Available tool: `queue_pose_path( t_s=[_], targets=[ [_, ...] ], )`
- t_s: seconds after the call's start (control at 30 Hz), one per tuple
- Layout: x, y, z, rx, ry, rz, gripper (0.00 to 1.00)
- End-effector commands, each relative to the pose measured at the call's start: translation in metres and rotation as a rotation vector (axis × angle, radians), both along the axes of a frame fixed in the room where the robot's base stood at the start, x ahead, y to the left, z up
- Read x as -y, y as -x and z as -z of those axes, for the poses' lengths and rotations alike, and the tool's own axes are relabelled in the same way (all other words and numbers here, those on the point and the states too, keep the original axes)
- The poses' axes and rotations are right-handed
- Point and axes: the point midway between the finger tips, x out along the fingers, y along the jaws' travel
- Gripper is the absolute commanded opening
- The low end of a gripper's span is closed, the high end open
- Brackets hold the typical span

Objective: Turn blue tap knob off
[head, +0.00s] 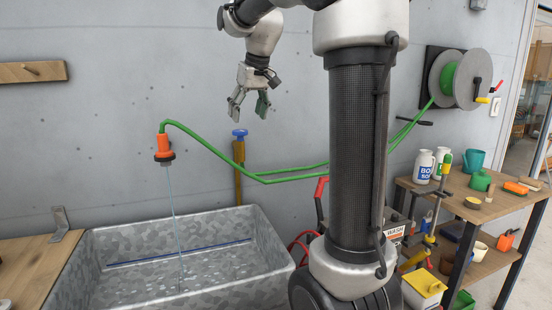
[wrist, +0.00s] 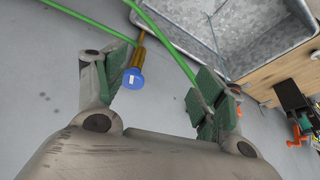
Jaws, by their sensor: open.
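The gripper's green-padded fingers also show in the wrist view (wrist: 160,88). A thin stream of water (head: 175,220) falls from the orange nozzle (head: 163,147) into the sink.
A green hose (head: 290,178) runs from the nozzle past the pipe to a wall reel (head: 460,77). A wooden bench (head: 477,205) with bottles and pots stands at right. A red-handled washer machine (head: 320,190) stands behind my column. The wall behind the gripper is bare.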

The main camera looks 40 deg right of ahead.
Motion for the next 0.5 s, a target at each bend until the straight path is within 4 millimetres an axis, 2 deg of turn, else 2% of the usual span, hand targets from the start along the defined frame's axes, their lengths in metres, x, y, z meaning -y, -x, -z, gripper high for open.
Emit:
queue_pose_path(
  t_s=[0.1, 0.5],
  targets=[
    [-0.009, 0.026, 0.003, 0.000, 0.000, -0.002, 0.70],
    [-0.031, 0.108, 0.026, -0.005, -0.001, -0.004, 0.70]
  ],
)
